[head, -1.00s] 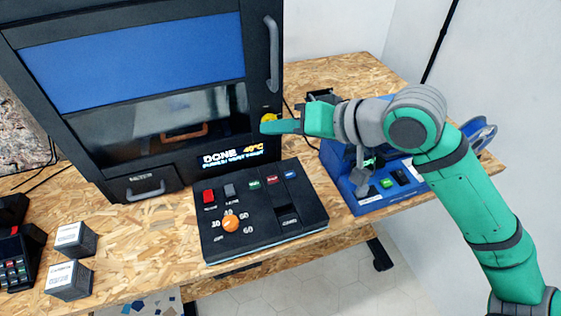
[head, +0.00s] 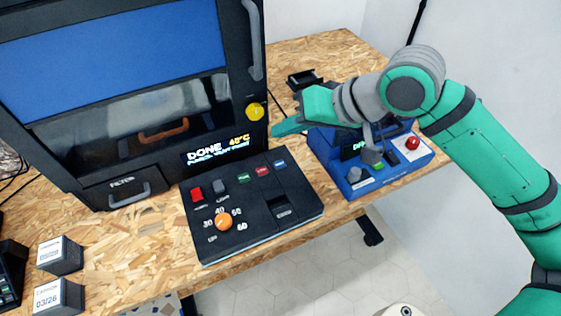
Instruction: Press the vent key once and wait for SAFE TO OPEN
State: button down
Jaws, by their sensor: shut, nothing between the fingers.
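The black printer (head: 230,135) stands at the left with a blue upper panel and a dark window. Its display (head: 217,151) reads DONE and 40°C; a smaller line below is hard to read. The black control panel (head: 255,235) in front carries a red switch (head: 197,194), a grey switch (head: 220,187), an orange dial (head: 223,220), and green (head: 243,178), red (head: 262,170) and blue (head: 279,163) keys. Key labels are too small to tell which is the vent key. My gripper (head: 276,132) is shut and empty, above the panel's back edge, right of the display.
A yellow round knob (head: 255,111) sits on the printer's right front, near my fingertips. A blue device (head: 365,175) with a red button stands right, under my arm. Two labelled cubes (head: 60,255) (head: 59,297) lie at the left. Bare chipboard table (head: 140,245) shows in front.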

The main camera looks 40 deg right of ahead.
send_over(285, 166)
notch_tip(285, 166, down, 7)
jog(key=shift+f, duration=0.3)
jog(key=shift+w, duration=0.1)
dwell(1.1)
dwell(0.9)
jog(key=shift+f, duration=0.15)
jog(key=shift+f, duration=0.3)
